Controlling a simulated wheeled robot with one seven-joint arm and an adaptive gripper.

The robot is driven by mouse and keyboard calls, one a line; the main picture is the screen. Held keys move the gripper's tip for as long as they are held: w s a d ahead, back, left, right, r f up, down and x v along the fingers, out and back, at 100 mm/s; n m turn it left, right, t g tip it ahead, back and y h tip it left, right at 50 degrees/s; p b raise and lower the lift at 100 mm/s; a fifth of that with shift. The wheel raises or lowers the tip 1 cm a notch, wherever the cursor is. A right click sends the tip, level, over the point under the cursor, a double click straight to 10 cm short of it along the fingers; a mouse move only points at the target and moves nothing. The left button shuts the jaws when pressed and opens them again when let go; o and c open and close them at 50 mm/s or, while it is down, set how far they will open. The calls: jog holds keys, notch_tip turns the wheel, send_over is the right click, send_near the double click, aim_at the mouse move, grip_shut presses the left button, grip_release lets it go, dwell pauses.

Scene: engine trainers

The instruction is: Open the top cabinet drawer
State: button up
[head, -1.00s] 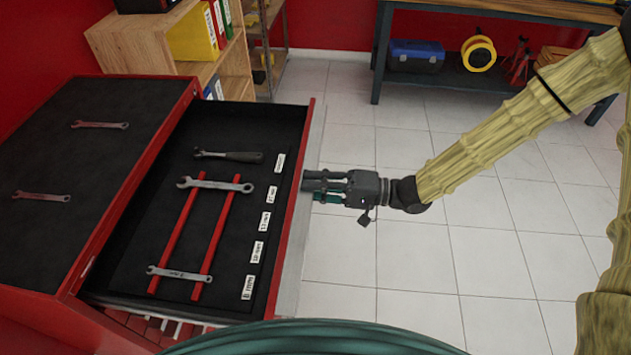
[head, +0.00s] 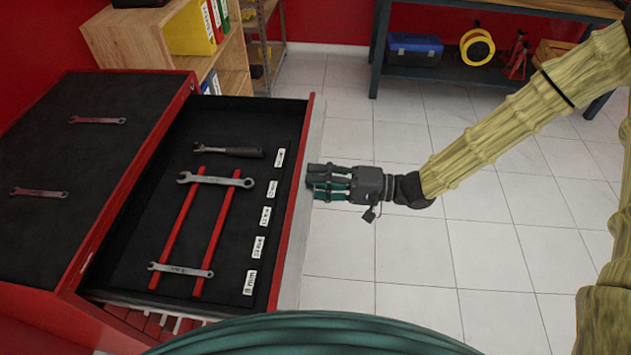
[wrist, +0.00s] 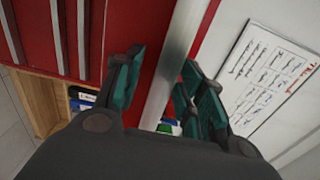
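The red cabinet (head: 70,250) stands at the left in the head view. Its top drawer (head: 250,316) is pulled well out, showing a black interior with wrenches, a ratchet, two red rails and white size labels. My gripper (head: 318,182) is just outside the drawer's front edge (head: 299,200), near its middle. In the wrist view my gripper (wrist: 160,85) has its fingers spread apart, with the silver drawer edge (wrist: 178,60) running up between them. From these views I cannot tell whether a finger touches the edge.
Two wrenches (head: 97,120) lie on the cabinet top. A wooden shelf (head: 150,40) with binders stands behind. A workbench (head: 480,10) with a blue toolbox (head: 414,50) and yellow reel (head: 477,47) is at the back. The tiled floor (head: 420,260) right of the drawer is clear.

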jog(key=d, duration=1.1)
jog(key=shift+s+d, duration=0.15)
jog(key=shift+s, duration=0.3)
jog(key=shift+f, duration=0.15)
jog(key=s+d+f+m+t+h, duration=0.1)
jog(key=s+f+t+h, duration=0.3)
jog(key=f, duration=0.7)
jog(key=s+d+f+m+h, duration=0.1)
jog(key=s+f+h, duration=0.1)
jog(key=f+h, duration=0.65)
jog(key=s+d+f+g+h, duration=0.1)
jog(key=s+d+f, duration=0.2)
jog(key=s, duration=0.3)
jog(key=s+d+f+n+g+h, duration=0.1)
jog(key=s+d+f+g+h, duration=0.1)
jog(key=s+d+f, duration=0.2)
jog(key=s+d+f+n+g+h, duration=0.1)
jog(key=s+d+f, duration=0.3)
jog(key=s, duration=0.5)
jog(key=shift+f+g+h, duration=0.15)
jog(key=shift+g+h, duration=0.45)
jog(key=shift+h, duration=0.15)
jog(key=shift+s+a, duration=0.1)
jog(key=shift+c, duration=0.4)
